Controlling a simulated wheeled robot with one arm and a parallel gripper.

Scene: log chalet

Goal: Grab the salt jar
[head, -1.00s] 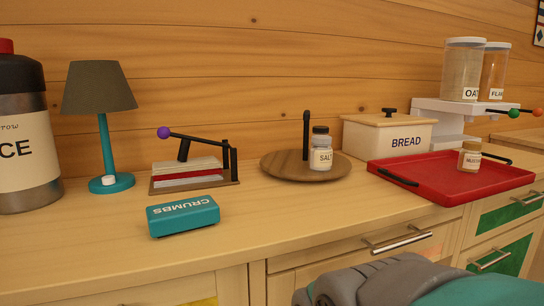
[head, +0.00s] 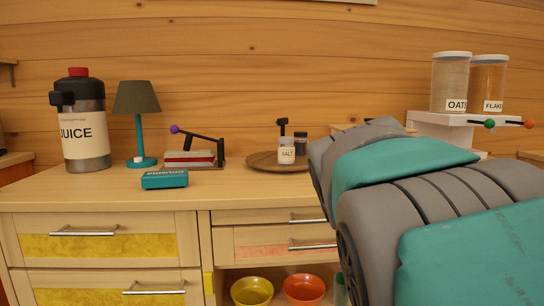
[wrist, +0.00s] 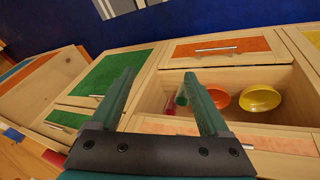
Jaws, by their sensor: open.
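The salt jar (head: 287,152) is a small clear jar with a white label reading SALT. It stands upright on a round wooden turntable (head: 262,163) on the counter in the head view. A second jar with a dark lid (head: 300,142) stands just behind it to the right. My gripper (wrist: 160,82) is open and empty in the wrist view, its two green fingers pointing toward the cabinet fronts. The salt jar is not in the wrist view. In the head view my arm fills the right side, and my fingers cannot be seen.
A juice jug (head: 86,140), a lamp (head: 137,100), a lever press (head: 195,150) and a teal crumbs box (head: 164,179) stand left of the turntable. Oats (head: 450,80) and flakes (head: 488,82) canisters stand at right. Bowls (head: 252,291) sit in the open compartment below. My arm hides the red tray area.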

